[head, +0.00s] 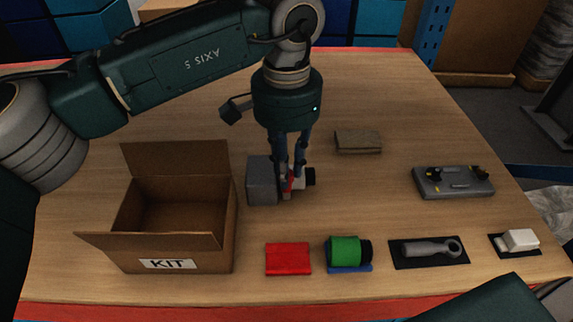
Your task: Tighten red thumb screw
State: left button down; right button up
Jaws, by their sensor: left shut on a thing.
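The red thumb screw (290,183) shows as a small red part on the right side of a grey block (262,182) in the middle of the table. A white and black cylindrical part (305,177) sticks out to the right beside it. My left gripper (290,178) points straight down over this part. Its fingers are shut on the red thumb screw and partly hide it. My right gripper is not in view; only a dark arm link of mine shows at the bottom right.
An open cardboard box marked KIT (185,255) stands at the left. A red cloth (288,258), a green roll (344,250), a grey wrench-like tool (425,248) and a white item (520,239) line the front. A grey fixture (453,183) and a brown pad (358,142) lie behind.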

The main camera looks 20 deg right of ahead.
pick_arm(q)
jog(key=shift+w+r+m, duration=0.15)
jog(key=shift+r+m, duration=0.05)
jog(key=shift+m, duration=0.1)
jog(key=c, duration=1.5)
grip_release()
jog(key=shift+c, duration=0.2)
jog(key=shift+f, duration=0.1)
notch_tip(320, 180, up, 12)
